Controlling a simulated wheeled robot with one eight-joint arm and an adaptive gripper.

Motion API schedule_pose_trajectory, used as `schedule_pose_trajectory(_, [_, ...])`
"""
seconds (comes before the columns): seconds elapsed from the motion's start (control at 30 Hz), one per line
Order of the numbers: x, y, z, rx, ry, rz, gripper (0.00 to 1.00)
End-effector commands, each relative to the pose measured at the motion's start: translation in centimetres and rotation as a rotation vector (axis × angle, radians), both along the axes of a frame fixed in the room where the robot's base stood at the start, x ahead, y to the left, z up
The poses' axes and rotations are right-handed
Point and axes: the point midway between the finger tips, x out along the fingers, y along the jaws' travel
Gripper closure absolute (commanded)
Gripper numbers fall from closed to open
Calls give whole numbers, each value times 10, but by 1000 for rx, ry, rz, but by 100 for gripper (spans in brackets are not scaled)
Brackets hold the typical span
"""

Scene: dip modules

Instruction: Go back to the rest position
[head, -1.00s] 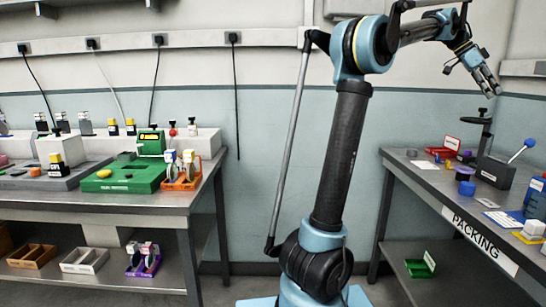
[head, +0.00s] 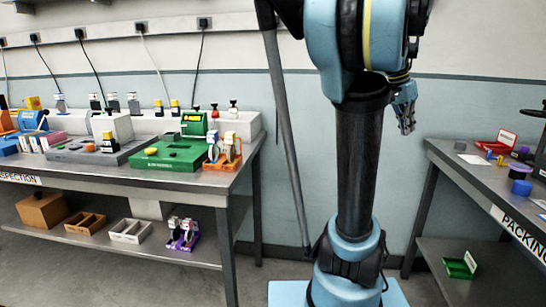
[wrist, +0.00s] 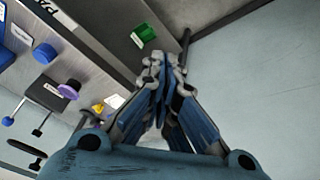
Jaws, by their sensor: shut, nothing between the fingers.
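My gripper (head: 405,112) shows in the head view just right of my arm's column, partly behind the arm and pointing down. It hangs in the air in front of the wall, apart from both benches. In the wrist view my gripper (wrist: 160,75) has its fingers together with nothing between them.
The inspection bench (head: 226,182) with the green module (head: 172,153) and orange rack (head: 223,164) stands left. The packing bench (head: 462,172) stands right, with a red box (head: 496,141); a green bin (head: 460,266) is on its lower shelf.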

Motion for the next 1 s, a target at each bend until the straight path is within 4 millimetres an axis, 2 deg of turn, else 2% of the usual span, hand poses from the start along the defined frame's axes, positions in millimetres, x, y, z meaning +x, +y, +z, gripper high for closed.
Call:
schedule_pose_trajectory(0.03, [-5, 22, -15, 13, 4, 65, 100])
schedule_pose_trajectory(0.2, [-25, 88, -65, 60, 19, 287, 100])
schedule_pose_trajectory(0.4, [-59, 155, -128, 110, 34, 552, 100])
schedule_pose_trajectory(0.6, [-100, 212, -196, 154, 45, 815, 100])
schedule_pose_trajectory(0.8, [-135, 247, -250, 185, 51, 1019, 100])
schedule_pose_trajectory(0.9, [-145, 256, -266, 193, 52, 1075, 100])
schedule_pose_trajectory(1.0, [-149, 260, -273, 196, 53, 1103, 100])
